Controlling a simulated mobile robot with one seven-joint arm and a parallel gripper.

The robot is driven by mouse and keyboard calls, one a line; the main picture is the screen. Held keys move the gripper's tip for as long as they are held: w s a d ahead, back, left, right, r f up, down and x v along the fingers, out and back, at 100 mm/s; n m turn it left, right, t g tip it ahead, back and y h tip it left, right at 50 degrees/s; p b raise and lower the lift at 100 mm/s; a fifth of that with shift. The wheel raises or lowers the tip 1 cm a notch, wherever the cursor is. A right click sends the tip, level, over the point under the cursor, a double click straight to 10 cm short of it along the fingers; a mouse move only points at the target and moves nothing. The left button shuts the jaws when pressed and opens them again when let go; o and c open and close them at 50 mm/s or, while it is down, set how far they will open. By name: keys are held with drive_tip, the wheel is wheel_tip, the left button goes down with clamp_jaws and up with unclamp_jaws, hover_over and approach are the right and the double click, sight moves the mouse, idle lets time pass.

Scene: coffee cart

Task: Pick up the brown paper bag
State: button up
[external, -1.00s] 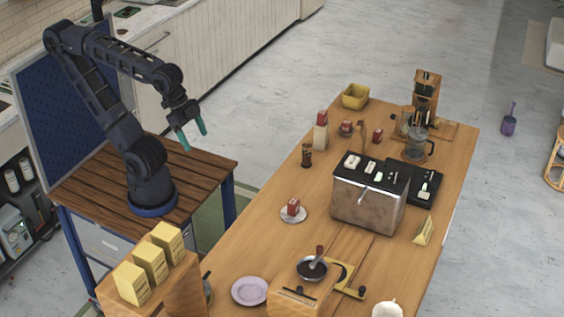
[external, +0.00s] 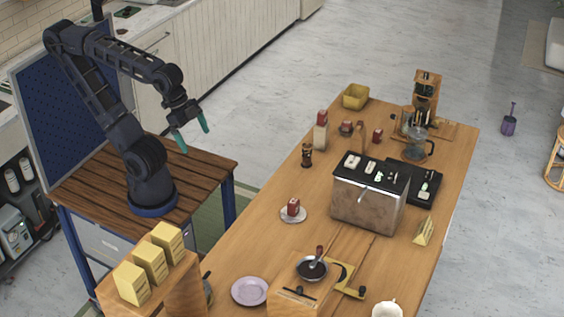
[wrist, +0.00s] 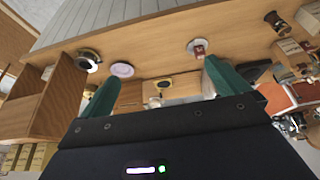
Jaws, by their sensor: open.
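No bag in view is clearly brown paper. A tan upright packet with a red top (external: 321,136) stands near the left edge of the long table, and I cannot tell if it is the bag. Several yellowish packets (external: 150,262) stand in a row on a wooden stand at the lower left. A small yellowish wedge-shaped packet (external: 423,231) is at the table's right edge. My gripper (external: 192,136) is open and empty, high above the floor gap left of the table. Its green fingers also show spread apart in the wrist view (wrist: 163,68).
The long wooden table (external: 250,230) holds a metal machine (external: 368,195), a glass jug (external: 416,145), a lilac plate (external: 249,291) and a red box on a saucer (external: 293,207). A yellow bin (external: 355,96) stands at its far end. The air around my gripper is clear.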

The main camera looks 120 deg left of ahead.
drive_tip(key=w+a+r, duration=0.2)
drive_tip(key=w+a, duration=0.2)
drive_tip(key=w, duration=0.3)
drive_tip(key=w+a+r, duration=0.2)
drive_tip(key=w+a, duration=0.2)
drive_tip(key=w, duration=0.4)
drive_tip(key=n, duration=0.2)
hover_over(360, 122)
drive_tip(key=s+d, duration=0.1)
drive_tip(key=s, duration=0.3)
wheel_tip(360, 122, down, 14)
drive_tip(key=shift+y, duration=0.3)
drive_tip(key=x, duration=0.5)
drive_tip(key=shift+w+d+f, duration=0.15)
drive_tip(key=shift+w+f, duration=0.15)
drive_tip(key=shift+a+x, duration=0.15)
drive_tip(key=shift+x, duration=1.1)
drive_tip(key=shift+a+x, duration=0.15)
drive_tip(key=shift+x, duration=1.15)
drive_tip(key=shift+w+r, duration=0.15)
drive_tip(key=shift+w, duration=0.05)
drive_tip(key=c, duration=1.5)
drive_tip(key=shift+c, duration=0.2)
